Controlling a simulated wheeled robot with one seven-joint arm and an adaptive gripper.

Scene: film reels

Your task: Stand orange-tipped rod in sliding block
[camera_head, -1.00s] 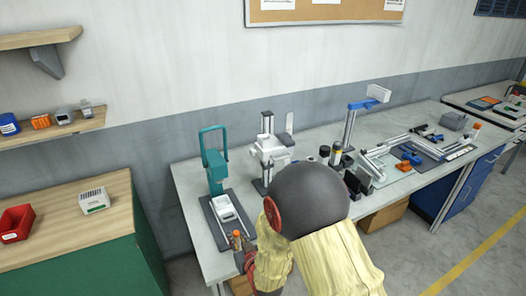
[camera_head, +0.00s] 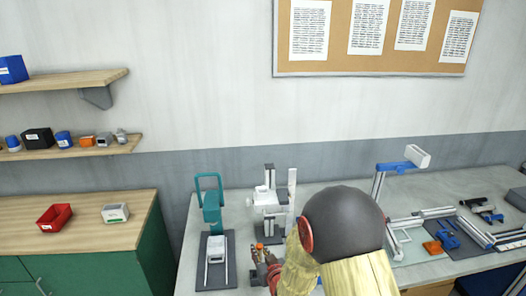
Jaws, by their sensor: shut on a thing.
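My gripper (camera_head: 266,268) is at the front of the workbench, left of my yellow-sleeved arm. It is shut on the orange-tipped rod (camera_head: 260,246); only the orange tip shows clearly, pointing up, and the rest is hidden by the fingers. Left of it, a white block (camera_head: 216,243), which looks like the sliding block, sits between two light rails on a dark base plate (camera_head: 230,273). The rod is apart from the block, to its right. Any hole in the block is too small to make out.
A teal press-like stand (camera_head: 210,200) rises behind the base plate. A white and grey column device (camera_head: 269,205) stands behind my gripper. My arm hides the bench's middle. A blue-topped stand (camera_head: 395,167) and rail frames are at right. A wooden-topped green cabinet (camera_head: 90,235) is at left.

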